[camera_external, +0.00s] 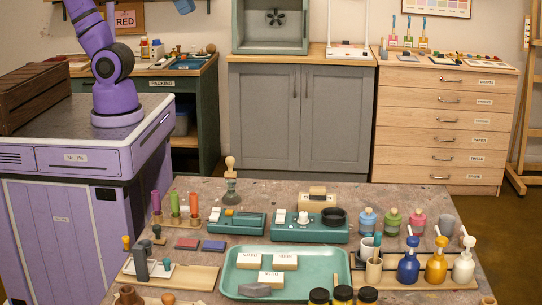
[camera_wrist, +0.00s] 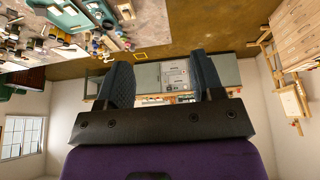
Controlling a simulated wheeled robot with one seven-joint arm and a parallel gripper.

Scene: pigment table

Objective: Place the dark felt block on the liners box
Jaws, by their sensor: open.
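A dark grey block (camera_external: 255,290), apparently the felt block, lies at the front left of the green tray (camera_external: 326,289). Three pale boxes with small labels sit behind it in the tray: a left box (camera_external: 251,261), a right box (camera_external: 284,262) and a front box (camera_external: 271,279). Their labels are too small to read surely, so I cannot tell which is the liners box. My gripper (camera_wrist: 160,66) is open and empty in the wrist view, facing across the room with nothing between its fingers. It is outside the external view, away from the tray.
Teal devices (camera_external: 310,232) stand behind the tray. Bottles on a rack (camera_external: 408,264) stand to its right, and dark-lidded jars (camera_external: 342,295) at its front right. A wooden board (camera_external: 196,278) lies to its left. The table's (camera_external: 465,295) front right is mostly bare.

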